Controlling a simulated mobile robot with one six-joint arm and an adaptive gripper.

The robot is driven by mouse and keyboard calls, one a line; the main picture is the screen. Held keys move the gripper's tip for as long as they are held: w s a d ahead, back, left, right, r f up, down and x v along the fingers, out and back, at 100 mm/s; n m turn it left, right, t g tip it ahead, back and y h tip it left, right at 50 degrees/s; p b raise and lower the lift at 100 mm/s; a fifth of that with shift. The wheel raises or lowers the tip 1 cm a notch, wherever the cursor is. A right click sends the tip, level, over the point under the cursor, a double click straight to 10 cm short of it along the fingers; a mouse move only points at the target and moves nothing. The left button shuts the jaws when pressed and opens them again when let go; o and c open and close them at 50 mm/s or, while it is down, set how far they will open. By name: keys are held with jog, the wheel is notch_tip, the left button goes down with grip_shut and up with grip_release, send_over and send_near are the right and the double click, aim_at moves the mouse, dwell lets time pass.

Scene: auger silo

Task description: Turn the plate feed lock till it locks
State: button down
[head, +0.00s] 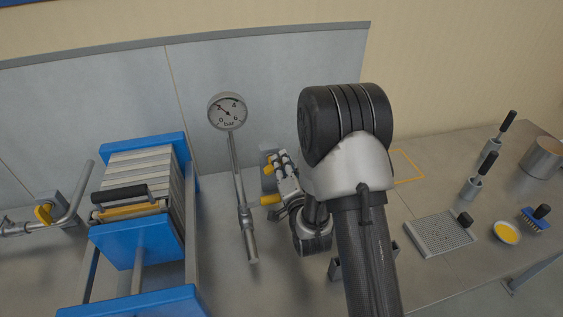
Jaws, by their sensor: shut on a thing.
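My gripper (281,172) is right of the pressure gauge, beside a grey block with yellow parts (269,200) at the back wall. I take this to be the plate feed lock, though no label shows. One yellow part sticks out low and to the left, and another shows higher up. The fingers are closed on part of it. My gripper and wrist cover much of the block, so the exact grip and the lock's angle cannot be made out.
A blue press frame (137,244) with a stack of pale plates (143,167) stands left. The pressure gauge (227,111) rises on a thin pipe close by. A grooved plate (438,234), yellow bowl (507,232) and brush (535,220) lie at right. A bent pipe (75,205) is far left.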

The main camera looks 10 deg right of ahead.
jog(key=m, duration=0.2)
jog(key=f+m, duration=0.1)
jog(key=m, duration=0.2)
jog(key=shift+f+m, duration=0.25)
jog(key=shift+m, duration=0.05)
dwell(0.5)
jog(key=c, duration=1.7)
grip_release()
jog(key=s, duration=0.7)
jog(key=shift+s, duration=0.25)
jog(key=shift+o, duration=0.5)
